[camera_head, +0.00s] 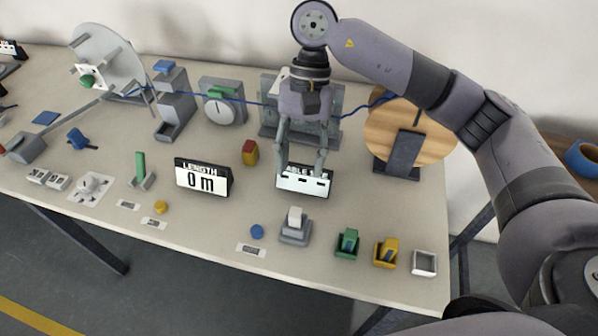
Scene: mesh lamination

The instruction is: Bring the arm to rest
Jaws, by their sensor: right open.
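My right arm comes in from the right side of the head view and arches over the table. Its right gripper (302,170) points down over the table, with its two fingers apart and nothing seen between them. My left gripper is not in this view.
The table (350,215) holds a "LENGTH 0 m" display (203,178), a wooden spool (430,140), a blue cable (245,101), a grey switch (295,228), and green (347,243) and yellow (385,252) holders. Bare tabletop lies right of the sign.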

